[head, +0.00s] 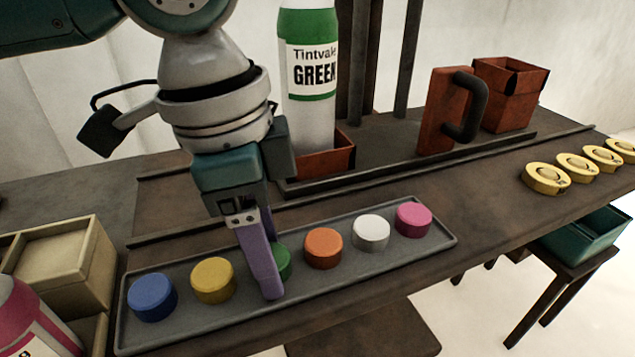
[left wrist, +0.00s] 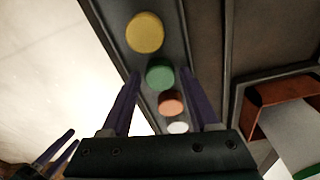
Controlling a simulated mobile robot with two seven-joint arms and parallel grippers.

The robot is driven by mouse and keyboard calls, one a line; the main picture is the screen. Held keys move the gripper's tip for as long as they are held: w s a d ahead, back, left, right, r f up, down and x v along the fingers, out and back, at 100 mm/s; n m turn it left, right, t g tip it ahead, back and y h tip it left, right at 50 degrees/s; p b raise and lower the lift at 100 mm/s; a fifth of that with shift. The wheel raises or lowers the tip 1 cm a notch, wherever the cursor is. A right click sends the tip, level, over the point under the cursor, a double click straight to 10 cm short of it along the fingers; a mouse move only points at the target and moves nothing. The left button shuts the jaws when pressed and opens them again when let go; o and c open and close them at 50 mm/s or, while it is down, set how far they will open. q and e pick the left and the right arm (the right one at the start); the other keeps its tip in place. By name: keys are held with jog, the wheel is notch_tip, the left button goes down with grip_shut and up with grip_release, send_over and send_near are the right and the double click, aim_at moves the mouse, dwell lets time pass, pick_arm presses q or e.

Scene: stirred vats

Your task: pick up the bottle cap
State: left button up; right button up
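A grey tray (head: 180,325) holds a row of bottle caps: blue (head: 152,297), yellow (head: 213,280), green (head: 283,261), orange (head: 323,248), white (head: 370,233) and pink (head: 413,220). My left gripper (head: 268,284) points down over the tray at the green cap, and one purple finger partly hides that cap. In the left wrist view its two fingers (left wrist: 163,88) are apart, with the green cap (left wrist: 160,74) showing between their tips. I cannot tell whether they touch it. My right gripper (left wrist: 58,152) shows at the lower left there, its fingers apart and empty.
A bottle labelled Tintvale GREEN (head: 308,110) stands in a red-brown holder (head: 342,155) behind the tray. A red block with a dark handle (head: 441,110) and a red box (head: 508,97) stand farther right. Several yellow discs (head: 545,179) lie at the right edge.

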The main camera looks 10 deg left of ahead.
pick_arm(q)
grip_shut()
dwell(0.4)
